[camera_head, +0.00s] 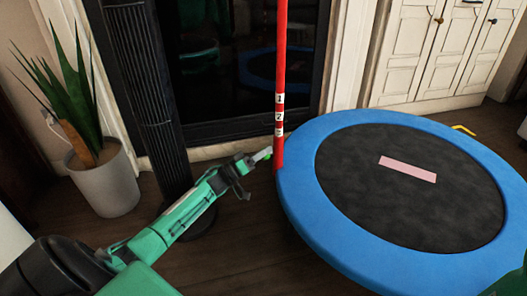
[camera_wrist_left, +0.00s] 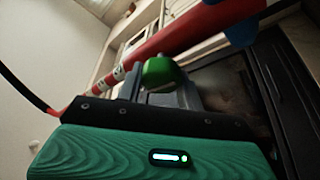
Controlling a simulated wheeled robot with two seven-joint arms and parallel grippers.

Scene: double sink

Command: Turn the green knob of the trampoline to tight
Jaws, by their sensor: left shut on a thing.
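The trampoline (camera_head: 300,196) has a blue padded rim and a black mat. A red pole (camera_head: 280,90) with white number labels stands at its left edge. The small green knob (camera_head: 269,151) is on the pole's left side, low down near the rim. My left gripper (camera_head: 262,156) reaches in from the left and is shut on the knob. In the left wrist view the green knob (camera_wrist_left: 160,71) sits between the fingers, against the red pole (camera_wrist_left: 180,38). The fingers partly hide the knob, and its setting cannot be read. My right gripper is out of view.
A pink strip (camera_head: 407,169) lies on the trampoline mat. A dark tower fan (camera_head: 148,90) stands behind my left arm, and a potted plant (camera_head: 107,187) stands at the left. White cabinets (camera_head: 440,50) line the back. Wooden floor is clear in front.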

